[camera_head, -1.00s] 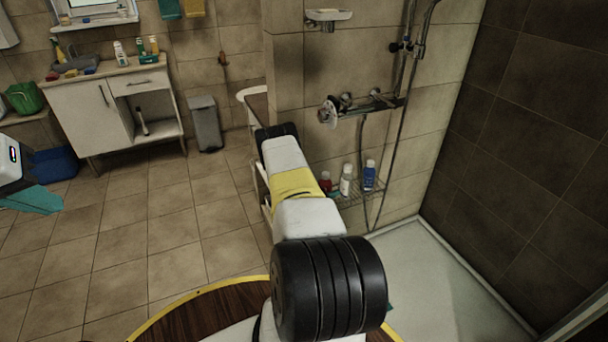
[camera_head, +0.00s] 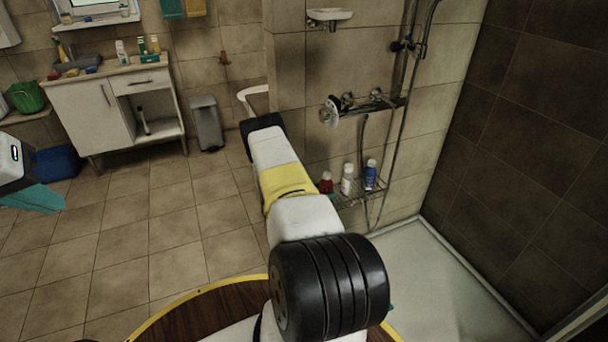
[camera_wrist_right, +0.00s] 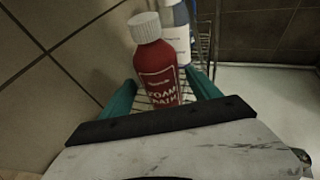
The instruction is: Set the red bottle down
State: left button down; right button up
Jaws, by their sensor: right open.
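The red bottle (camera_wrist_right: 160,72), with a white cap and a "FOAM BATH" label, stands upright on the wire shelf (camera_wrist_right: 204,45) in the right wrist view. It also shows in the head view (camera_head: 326,183), beside my right arm. My right gripper (camera_wrist_right: 163,97) is open, with one teal finger on each side of the bottle's lower part; I cannot tell whether either touches it.
A white bottle (camera_head: 347,180) and a blue bottle (camera_head: 370,175) stand on the shelf right of the red one. The shower mixer (camera_head: 365,105) and hose are above, against the tiled wall. The shower tray (camera_head: 425,280) lies below right. A cabinet (camera_head: 95,115) and bin (camera_head: 207,123) are far left.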

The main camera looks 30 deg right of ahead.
jog(key=v, duration=0.6)
jog(key=shift+s+a+r, duration=0.15)
jog(key=shift+a, duration=0.15)
jog(key=s+a+r+m+g+y, duration=0.25)
jog(key=r+m, duration=0.35)
jog(key=r, duration=0.7)
jog(key=s+a+r+m+g+y, duration=0.2)
jog(key=s+a+r+m, duration=0.3)
jog(key=r, duration=0.8)
jog(key=s+a+r+m+t+y, duration=0.7)
jog(key=s+a+r+m+y, duration=0.2)
jog(key=s+a+r, duration=1.1)
jog(key=a+r+y, duration=0.2)
jog(key=a, duration=0.2)
jog(key=shift+a+m, duration=0.25)
jog(key=shift+m, duration=0.05)
jog(key=shift+s, duration=0.1)
